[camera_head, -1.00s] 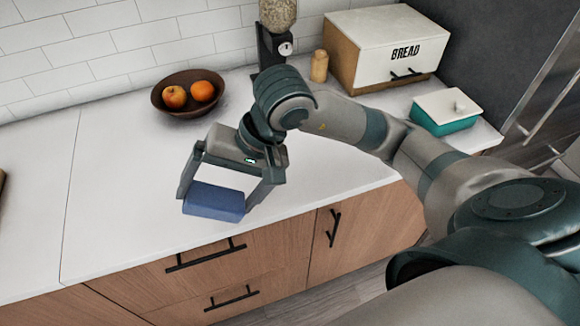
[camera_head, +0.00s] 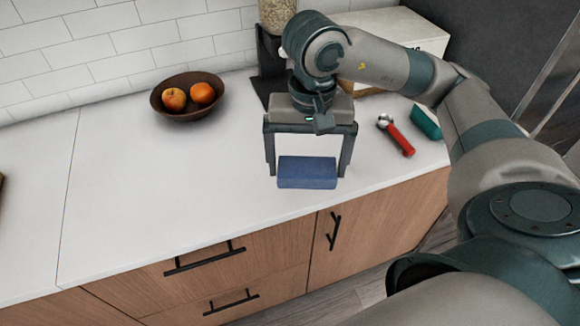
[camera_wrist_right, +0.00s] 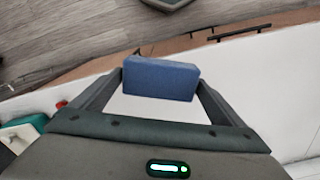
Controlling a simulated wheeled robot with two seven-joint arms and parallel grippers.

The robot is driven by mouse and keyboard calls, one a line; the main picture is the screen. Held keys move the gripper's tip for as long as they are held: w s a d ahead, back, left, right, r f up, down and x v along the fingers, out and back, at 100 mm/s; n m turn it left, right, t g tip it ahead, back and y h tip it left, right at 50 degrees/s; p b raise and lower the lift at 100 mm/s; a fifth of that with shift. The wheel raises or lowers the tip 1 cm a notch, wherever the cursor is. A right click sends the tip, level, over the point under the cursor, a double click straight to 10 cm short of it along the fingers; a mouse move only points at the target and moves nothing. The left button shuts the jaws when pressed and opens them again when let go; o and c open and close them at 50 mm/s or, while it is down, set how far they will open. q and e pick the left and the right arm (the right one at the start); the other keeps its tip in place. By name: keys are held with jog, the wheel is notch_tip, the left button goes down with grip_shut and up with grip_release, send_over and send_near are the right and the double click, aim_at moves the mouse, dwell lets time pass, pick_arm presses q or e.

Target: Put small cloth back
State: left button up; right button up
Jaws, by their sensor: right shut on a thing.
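The small cloth (camera_head: 307,173) is a blue folded block. My right gripper (camera_head: 307,168) is shut on it, with one finger at each end, over the white counter near its front edge. The cloth also shows between the fingertips in the right wrist view (camera_wrist_right: 161,79). I cannot tell for certain whether its underside touches the counter. My left gripper is not in view.
A red-handled scoop (camera_head: 400,139) and a teal container (camera_head: 427,122) lie to the right. A white-topped box (camera_head: 400,27) stands behind my arm.

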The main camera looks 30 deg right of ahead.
aim_at(299, 155)
jog(key=w+f, duration=0.1)
jog(key=w+d+f, duration=0.1)
jog(key=w, duration=0.1)
jog(key=w+f+p, duration=0.1)
jog(key=shift+w+d, duration=0.25)
jog(key=shift+w, duration=0.05)
jog(key=w+f, duration=0.1)
jog(key=w, duration=0.1)
jog(key=w+d+f+p, duration=0.1)
jog(key=w, duration=0.1)
jog(key=w+d+f+p, duration=0.1)
jog(key=w, duration=0.1)
jog(key=shift+f, duration=0.3)
jog(key=shift+w+f, duration=0.2)
jog(key=shift+w, duration=0.05)
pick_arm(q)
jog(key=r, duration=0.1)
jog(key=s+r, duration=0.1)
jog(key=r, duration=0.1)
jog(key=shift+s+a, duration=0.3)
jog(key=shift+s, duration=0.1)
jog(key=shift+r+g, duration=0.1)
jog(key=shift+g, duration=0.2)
